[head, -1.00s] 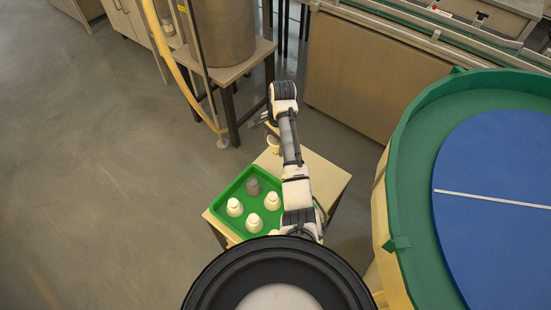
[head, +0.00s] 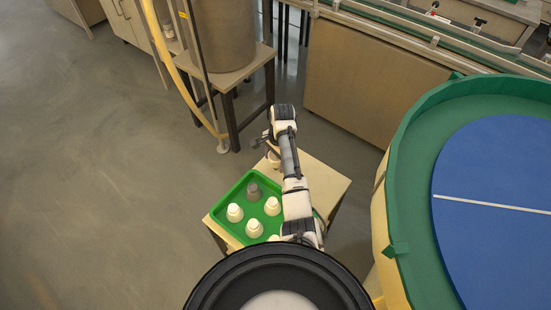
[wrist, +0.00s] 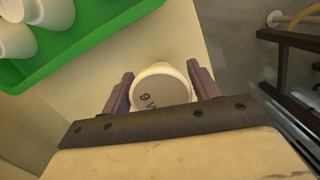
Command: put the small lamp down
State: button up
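The small lamp (wrist: 162,92) is a pale round piece with a "6 W" style marking on its flat end, seen in the wrist view. My gripper (wrist: 161,80) has one finger on each side of it and appears shut on it. In the head view my gripper (head: 266,143) is over the far corner of the small pale table (head: 326,186), and the lamp (head: 273,159) shows partly below it, beside the arm. I cannot tell whether the lamp touches the table top.
A green tray (head: 217,213) on the table holds several white lamps (head: 235,212) and a grey one (head: 254,190). It is also at the upper left in the wrist view (wrist: 85,48). A stand with a metal tank (head: 222,35) is behind; a large green-rimmed blue round table (head: 490,180) is right.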

jog(key=shift+o, duration=1.2)
jog(key=shift+r, duration=0.15)
notch_tip(320, 180, up, 12)
jog(key=w+d+p, duration=0.1)
jog(key=p, duration=0.1)
